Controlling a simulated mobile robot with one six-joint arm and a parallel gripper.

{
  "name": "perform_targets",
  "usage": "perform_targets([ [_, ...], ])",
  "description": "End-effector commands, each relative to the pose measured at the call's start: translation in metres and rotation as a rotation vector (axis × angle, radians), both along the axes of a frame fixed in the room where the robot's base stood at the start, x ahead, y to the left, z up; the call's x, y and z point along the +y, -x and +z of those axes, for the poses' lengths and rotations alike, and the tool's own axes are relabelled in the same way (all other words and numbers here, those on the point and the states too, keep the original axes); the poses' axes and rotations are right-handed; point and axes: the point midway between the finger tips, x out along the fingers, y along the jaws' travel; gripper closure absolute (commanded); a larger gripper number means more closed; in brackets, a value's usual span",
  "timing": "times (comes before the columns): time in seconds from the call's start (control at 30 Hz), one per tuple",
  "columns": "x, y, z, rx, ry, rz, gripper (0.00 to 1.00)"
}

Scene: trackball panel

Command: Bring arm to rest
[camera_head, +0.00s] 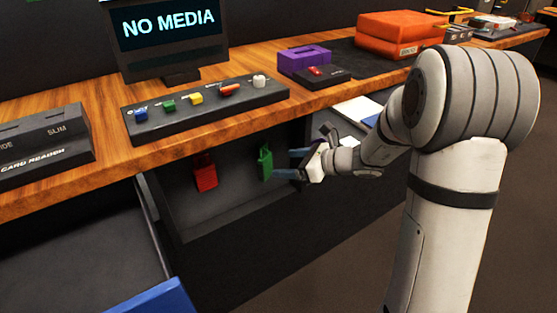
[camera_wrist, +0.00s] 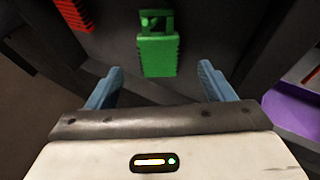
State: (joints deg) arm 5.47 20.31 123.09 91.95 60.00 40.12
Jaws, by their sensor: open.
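My arm reaches in from the right in the head view, bent at a thick white joint.
Above runs a wooden counter (camera_head: 60,185) with a button panel (camera_head: 205,112), a monitor (camera_head: 172,35) and a card reader (camera_head: 42,150). An open drawer (camera_head: 90,250) stands at lower left. Floor shows at lower right.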

Motion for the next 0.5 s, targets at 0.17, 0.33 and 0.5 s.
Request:
perform_targets([
  [0.17,-0.014,0.008,0.007,0.002,0.0,0.001,0.24],
  [0.33,-0.014,0.016,0.019,-0.019,0.028,0.034,0.24],
  [0.5,-0.006,0.065,0.075,-0.153,0.22,0.248,0.24],
])
